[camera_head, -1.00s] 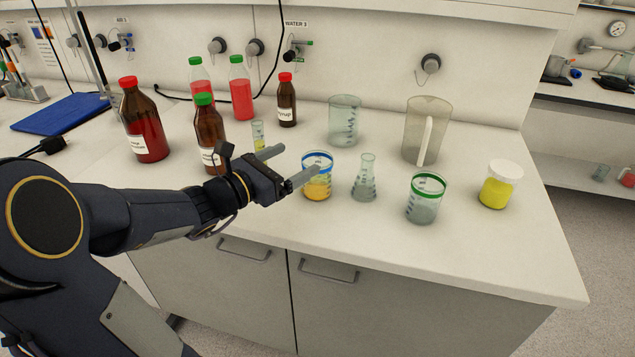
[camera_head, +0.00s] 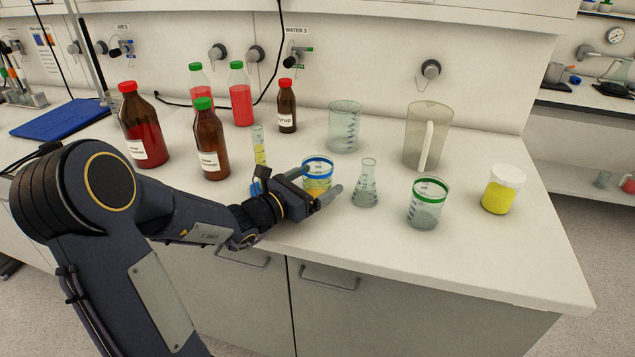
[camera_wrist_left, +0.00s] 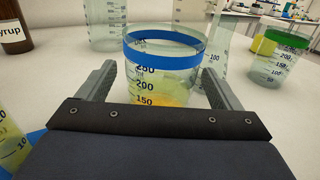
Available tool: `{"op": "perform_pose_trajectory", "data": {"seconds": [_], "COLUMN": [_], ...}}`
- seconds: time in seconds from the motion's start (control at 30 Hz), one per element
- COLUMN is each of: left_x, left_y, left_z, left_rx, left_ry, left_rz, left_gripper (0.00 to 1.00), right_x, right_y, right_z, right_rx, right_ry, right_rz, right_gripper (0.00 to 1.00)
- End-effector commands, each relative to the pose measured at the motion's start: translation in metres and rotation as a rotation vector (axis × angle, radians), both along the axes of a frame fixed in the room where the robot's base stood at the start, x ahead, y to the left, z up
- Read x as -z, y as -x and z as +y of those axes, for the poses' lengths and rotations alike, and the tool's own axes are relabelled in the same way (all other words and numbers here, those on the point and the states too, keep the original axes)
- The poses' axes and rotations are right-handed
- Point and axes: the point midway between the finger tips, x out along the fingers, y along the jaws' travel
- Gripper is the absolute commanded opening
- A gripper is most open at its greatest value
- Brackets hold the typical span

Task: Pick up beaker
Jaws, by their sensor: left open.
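A glass beaker with a blue rim band and orange-yellow liquid (camera_head: 318,163) stands upright on the counter, partly hidden by my left gripper in the head view. My left gripper (camera_head: 322,183) is open, with its fingers low on both sides of this beaker. The left wrist view shows the blue-banded beaker (camera_wrist_left: 163,62) between the two open fingers (camera_wrist_left: 163,88), and I see no clear grip on it. A second beaker with a green band (camera_head: 427,204) stands to the right, holding clear or greyish contents. My right gripper is not in view.
A conical flask (camera_head: 366,186) stands close to the right of the blue-banded beaker. A narrow cylinder with yellow liquid (camera_head: 259,147) stands to its left. Behind are a large clear beaker (camera_head: 344,127), a pitcher (camera_head: 414,135) and several bottles. A yellow jar (camera_head: 502,190) stands at right.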

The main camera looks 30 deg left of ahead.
Motion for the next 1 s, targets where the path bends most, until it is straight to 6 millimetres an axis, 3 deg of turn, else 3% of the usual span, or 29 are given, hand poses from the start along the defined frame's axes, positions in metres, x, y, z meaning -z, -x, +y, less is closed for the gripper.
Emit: {"op": "perform_pose_trajectory", "data": {"seconds": [0.3,0.7,1.0], "left_x": [0.0000,-0.0001,-0.0013], "left_y": [-0.0060,-0.0056,-0.0057], "left_z": [-0.0020,-0.0018,-0.0018], "left_rx": [0.000,0.000,0.000], "left_ry": [-0.001,-0.001,-0.002], "left_rz": [0.000,0.000,-0.002], "left_gripper": [0.86,0.34,0.31], "right_x": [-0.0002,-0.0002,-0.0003], "right_y": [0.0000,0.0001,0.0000], "right_z": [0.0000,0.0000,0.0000], "right_rx": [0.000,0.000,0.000], "right_ry": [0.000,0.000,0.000], "right_rz": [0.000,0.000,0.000], "right_gripper": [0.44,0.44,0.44]}}
